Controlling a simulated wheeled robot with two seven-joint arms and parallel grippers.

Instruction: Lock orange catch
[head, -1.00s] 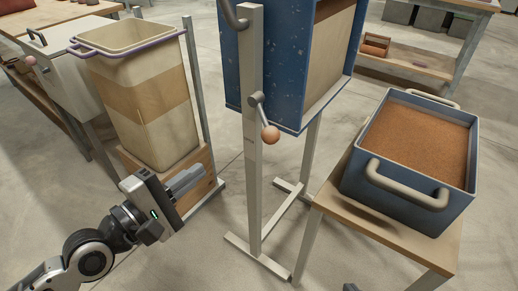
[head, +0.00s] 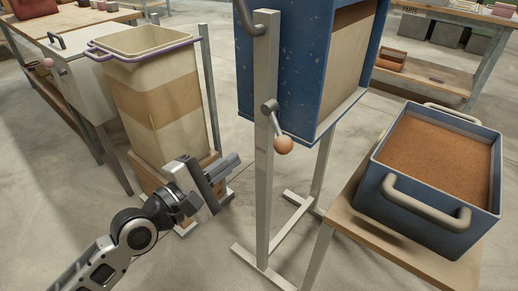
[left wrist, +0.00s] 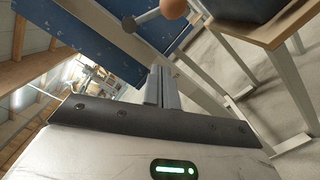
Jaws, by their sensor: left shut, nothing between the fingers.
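The orange catch (head: 283,145) is a round orange knob on a short grey lever, mounted on the upright post of the blue mixer (head: 294,60). The lever slants down to the right, with the knob at its lower end. In the left wrist view the knob (left wrist: 173,8) shows at the top edge, partly cut off. My left gripper (head: 232,165) is left of the post and a little lower than the knob, apart from both. Its fingers (left wrist: 162,88) are shut and empty. My right gripper is not in view.
A tall cream bin (head: 155,95) with a purple rim stands behind my left gripper. A blue tub (head: 420,208) of brown feed sits on a wooden table (head: 355,218) at right. The mixer's grey post (head: 264,190) rises between my gripper and that table.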

